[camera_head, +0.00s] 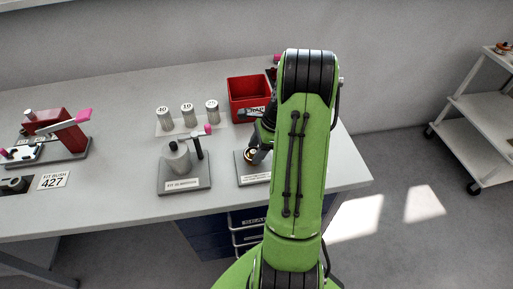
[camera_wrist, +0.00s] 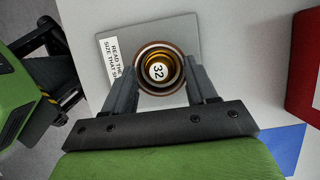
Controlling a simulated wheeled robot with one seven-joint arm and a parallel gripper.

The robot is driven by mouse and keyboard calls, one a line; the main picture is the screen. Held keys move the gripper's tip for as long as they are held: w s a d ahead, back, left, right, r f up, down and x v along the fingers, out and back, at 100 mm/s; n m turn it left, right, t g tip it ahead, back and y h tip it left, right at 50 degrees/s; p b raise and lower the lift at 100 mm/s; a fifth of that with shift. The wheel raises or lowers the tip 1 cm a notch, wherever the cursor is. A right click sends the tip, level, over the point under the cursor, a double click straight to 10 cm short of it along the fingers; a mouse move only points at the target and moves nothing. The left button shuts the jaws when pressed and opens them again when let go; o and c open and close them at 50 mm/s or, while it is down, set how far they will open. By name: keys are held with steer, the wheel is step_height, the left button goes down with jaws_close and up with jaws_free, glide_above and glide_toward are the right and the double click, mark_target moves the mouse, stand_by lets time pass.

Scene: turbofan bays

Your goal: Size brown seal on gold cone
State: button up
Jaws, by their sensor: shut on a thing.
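The gold cone (camera_wrist: 158,68) stands on a grey plate (camera_wrist: 184,31) and shows from above in the wrist view, with "32" on its top. A brown ring, the brown seal (camera_wrist: 142,84), lies around the cone. My gripper (camera_wrist: 162,83) is shut on the brown seal, with one finger at each side of it. How far down the cone the seal sits I cannot tell. In the head view the gold cone (camera_head: 251,154) shows small beside my arm, and my green arm hides most of the plate and the gripper.
A red bin (camera_head: 247,99) stands behind the plate. To the left are a grey fixture (camera_head: 178,160) with a pink-tipped lever and several numbered white-topped cylinders (camera_head: 187,115). A red press (camera_head: 57,128) stands far left. The table between these is clear.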

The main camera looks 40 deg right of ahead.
steer(key=shift+f+b, duration=0.55)
steer(key=shift+f, duration=0.5)
steer(key=o, duration=1.4)
steer(key=shift+c, duration=0.2)
step_height(320, 180, up, 7)
steer(key=p, duration=0.7)
steer(key=shift+r, duration=0.1)
steer(key=s+a+r+n+h, duration=0.2)
steer(key=a+r+n+h, duration=0.1)
steer(key=a+r+n, duration=1.2)
steer(key=s+a+r+n+t, duration=0.3)
steer(key=s+a+r+n, duration=0.3)
steer(key=s+a+n, duration=0.3)
steer(key=s, duration=0.4)
steer(key=shift+n+h, duration=0.3)
steer(key=shift+n, duration=0.1)
